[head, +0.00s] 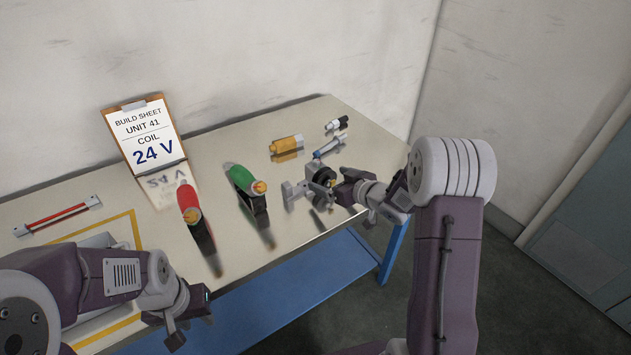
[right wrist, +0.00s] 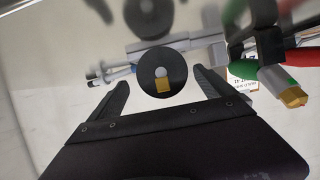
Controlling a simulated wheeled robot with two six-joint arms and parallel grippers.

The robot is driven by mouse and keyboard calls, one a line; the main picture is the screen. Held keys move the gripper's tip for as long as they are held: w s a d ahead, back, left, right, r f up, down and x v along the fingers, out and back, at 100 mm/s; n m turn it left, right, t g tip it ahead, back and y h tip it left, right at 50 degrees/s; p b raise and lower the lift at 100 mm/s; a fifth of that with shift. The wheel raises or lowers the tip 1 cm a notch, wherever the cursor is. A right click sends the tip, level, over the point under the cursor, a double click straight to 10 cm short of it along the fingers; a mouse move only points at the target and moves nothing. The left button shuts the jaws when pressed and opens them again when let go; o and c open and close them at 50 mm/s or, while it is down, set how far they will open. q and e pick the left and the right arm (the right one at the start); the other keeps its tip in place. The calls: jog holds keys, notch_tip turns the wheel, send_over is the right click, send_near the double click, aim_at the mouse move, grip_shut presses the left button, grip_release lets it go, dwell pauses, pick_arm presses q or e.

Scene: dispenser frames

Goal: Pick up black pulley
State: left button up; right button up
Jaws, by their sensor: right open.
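The black pulley (head: 322,175) sits on a grey metal holder (head: 291,193) near the right end of the table. In the right wrist view it is a round black disc (right wrist: 148,83) with a brass and pale centre. My right gripper (head: 337,189) is beside it, to its right in the head view. In the right wrist view my right gripper (right wrist: 160,80) is open, with the disc between its spread fingertips; contact cannot be made out. My left gripper (head: 198,303) hangs near the table's front edge at lower left, away from the pulley; its jaws are unclear.
A green-topped tool (head: 240,178) and a red-topped tool (head: 189,201) stand left of the holder. A yellow cylinder (head: 286,144) and markers (head: 328,147) lie behind it. A clipboard sign (head: 143,134) stands at the back. A red-striped bar (head: 58,216) lies far left.

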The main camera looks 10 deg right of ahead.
jog(key=x, duration=0.6)
jog(key=shift+a+f+b, duration=0.2)
jog(key=shift+a+b, duration=0.05)
jog(key=shift+b, duration=0.1)
jog(key=shift+s+r, duration=0.1)
jog(key=shift+c, duration=0.5)
grip_shut()
